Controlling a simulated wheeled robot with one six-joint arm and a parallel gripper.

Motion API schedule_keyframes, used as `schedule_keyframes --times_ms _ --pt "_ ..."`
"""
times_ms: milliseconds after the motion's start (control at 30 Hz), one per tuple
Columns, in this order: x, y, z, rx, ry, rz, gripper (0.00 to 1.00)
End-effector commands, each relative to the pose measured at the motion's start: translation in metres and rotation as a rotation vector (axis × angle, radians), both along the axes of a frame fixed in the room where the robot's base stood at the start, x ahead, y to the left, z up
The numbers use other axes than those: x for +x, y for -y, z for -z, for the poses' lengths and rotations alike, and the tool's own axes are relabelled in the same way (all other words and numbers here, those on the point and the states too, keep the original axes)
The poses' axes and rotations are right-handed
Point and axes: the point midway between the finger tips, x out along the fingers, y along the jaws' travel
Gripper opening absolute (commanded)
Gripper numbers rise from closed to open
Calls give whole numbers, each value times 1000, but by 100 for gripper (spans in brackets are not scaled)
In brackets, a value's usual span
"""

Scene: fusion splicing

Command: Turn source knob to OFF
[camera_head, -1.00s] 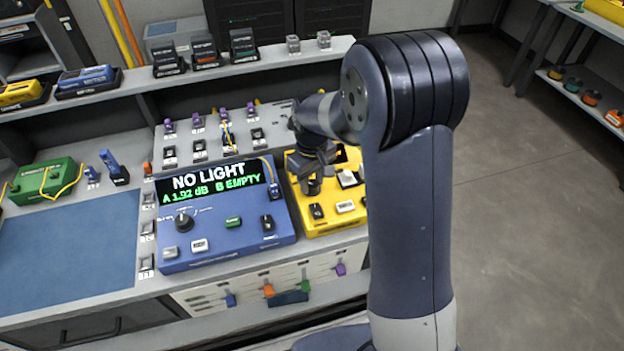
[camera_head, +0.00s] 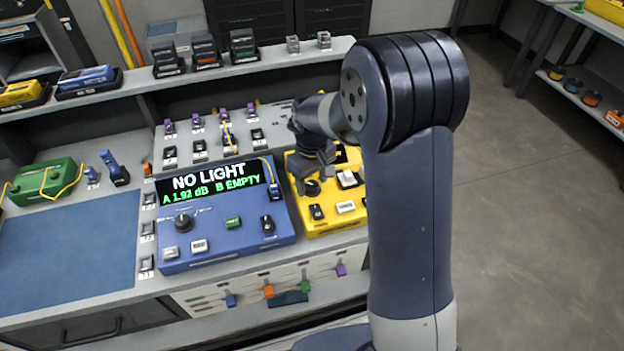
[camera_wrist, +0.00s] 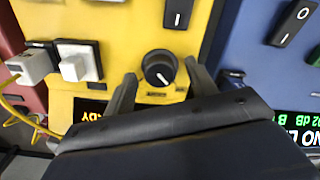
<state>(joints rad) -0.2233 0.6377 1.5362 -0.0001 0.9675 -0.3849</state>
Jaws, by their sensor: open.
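A black round knob with a white pointer line (camera_wrist: 158,68) is on the yellow unit (camera_head: 330,222); the small label beside it is unreadable. My gripper (camera_wrist: 160,72) is open, its two fingers on either side of this knob in the wrist view. I cannot tell whether they touch it. In the head view my gripper (camera_head: 308,182) is over the yellow unit and partly hides the knob area. Another black knob (camera_head: 184,222) is on the blue unit (camera_head: 225,250), left of my gripper. The blue unit's display (camera_head: 215,182) reads NO LIGHT, A 1.92 dB, B EMPTY.
Black rocker switches (camera_wrist: 178,13) and white connectors (camera_wrist: 75,66) sit close to the knob on the yellow unit. A raised shelf (camera_head: 205,70) with devices runs behind. A blue mat (camera_head: 65,245) lies clear at the left.

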Motion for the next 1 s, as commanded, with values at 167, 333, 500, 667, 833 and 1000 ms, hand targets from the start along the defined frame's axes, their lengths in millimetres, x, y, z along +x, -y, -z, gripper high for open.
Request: schedule_keyframes --times_ms 167,333,500,667,833,1000 --pt "1 0 -15 1 4 0 54" --pt "1 0 -49 1 5 0 54" --pt "1 0 -82 1 5 0 54" --pt "1 0 -102 1 3 0 54" --pt "0 0 -108 1 1 0 54" --pt "0 0 -108 0 0 0 54"
